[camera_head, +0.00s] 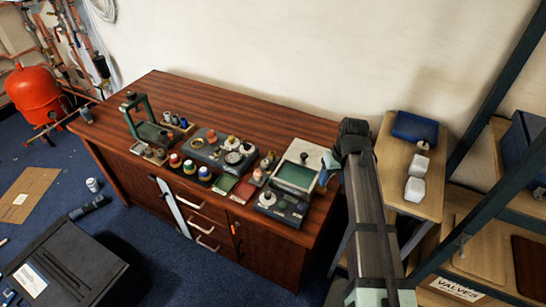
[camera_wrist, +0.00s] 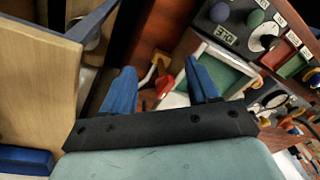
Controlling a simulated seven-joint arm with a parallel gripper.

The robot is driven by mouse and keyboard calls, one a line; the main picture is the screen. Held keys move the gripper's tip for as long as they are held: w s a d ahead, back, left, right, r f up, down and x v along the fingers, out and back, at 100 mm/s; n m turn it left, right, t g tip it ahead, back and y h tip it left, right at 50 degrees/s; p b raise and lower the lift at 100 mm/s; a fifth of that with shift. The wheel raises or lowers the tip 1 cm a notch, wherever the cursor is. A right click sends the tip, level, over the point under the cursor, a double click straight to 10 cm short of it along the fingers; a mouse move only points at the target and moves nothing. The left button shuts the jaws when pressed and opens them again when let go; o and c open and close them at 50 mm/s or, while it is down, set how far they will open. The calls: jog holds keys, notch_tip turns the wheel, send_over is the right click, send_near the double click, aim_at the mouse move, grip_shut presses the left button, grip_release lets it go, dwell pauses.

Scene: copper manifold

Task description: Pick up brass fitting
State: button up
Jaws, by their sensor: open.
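My gripper (camera_wrist: 162,66) is open in the wrist view, its two blue fingers spread apart with nothing held between them. In the head view my gripper (camera_head: 325,173) is over the right end of the wooden desk, partly hidden by my arm. A small yellowish, brass-like piece (camera_wrist: 160,57) shows between the fingertips in the wrist view, beside a red part (camera_wrist: 165,86). I cannot tell for sure that it is the brass fitting. No contact with the fingers is visible.
The brown desk (camera_head: 210,92) holds a white-rimmed green tray (camera_head: 297,177), a dark control box (camera_head: 280,207) and several small jars and instruments along its front. Its back is clear. A wooden shelf (camera_head: 398,165) with white blocks and a blue bin (camera_head: 415,128) stands right.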

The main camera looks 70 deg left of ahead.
jog(key=s+a+r+n+y, duration=0.1)
jog(key=s+a+r, duration=0.1)
jog(key=a, duration=0.7)
jog(key=s+a+r+n+y, duration=0.1)
jog(key=s+a+r+y, duration=0.15)
jog(key=a, duration=0.65)
send_near(272, 153)
jog(key=shift+n, duration=0.4)
jog(key=x, duration=0.3)
jog(key=w+x, duration=0.1)
jog(key=x, duration=0.1)
jog(key=shift+s+x, duration=0.2)
jog(key=shift+x, duration=1.15)
jog(key=shift+s+x, duration=0.25)
jog(key=shift+x, duration=1.15)
jog(key=shift+r, duration=0.1)
jog(key=c, duration=1.1)
jog(key=shift+r, duration=0.1)
